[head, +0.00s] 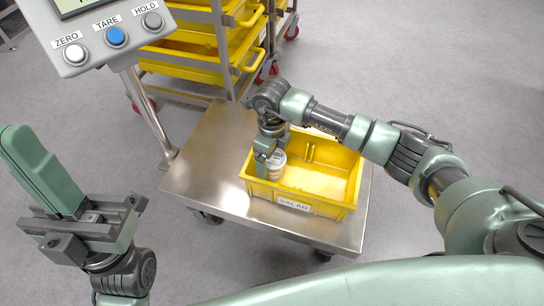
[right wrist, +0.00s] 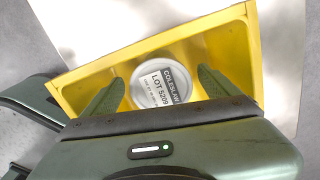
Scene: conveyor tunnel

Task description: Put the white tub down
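The white tub (right wrist: 160,82) has a label reading COLESLAW, LOT 5209. It is upright at the left end of the yellow crate (head: 322,208) marked SALAD; it also shows in the head view (head: 276,165), partly hidden by my right gripper. My right gripper (head: 264,158) points down into the crate over the tub. In the right wrist view its two fingers (right wrist: 160,85) stand on either side of the tub, with a narrow gap at each side. My left gripper (head: 40,165) is raised at the left, away from the crate; its finger opening is not clear.
The crate stands on a steel cart top (head: 205,160), with bare metal to its left. A scale display (head: 105,35) on a pole stands at the upper left. A rack with yellow crates (head: 190,65) is behind. Grey floor surrounds the cart.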

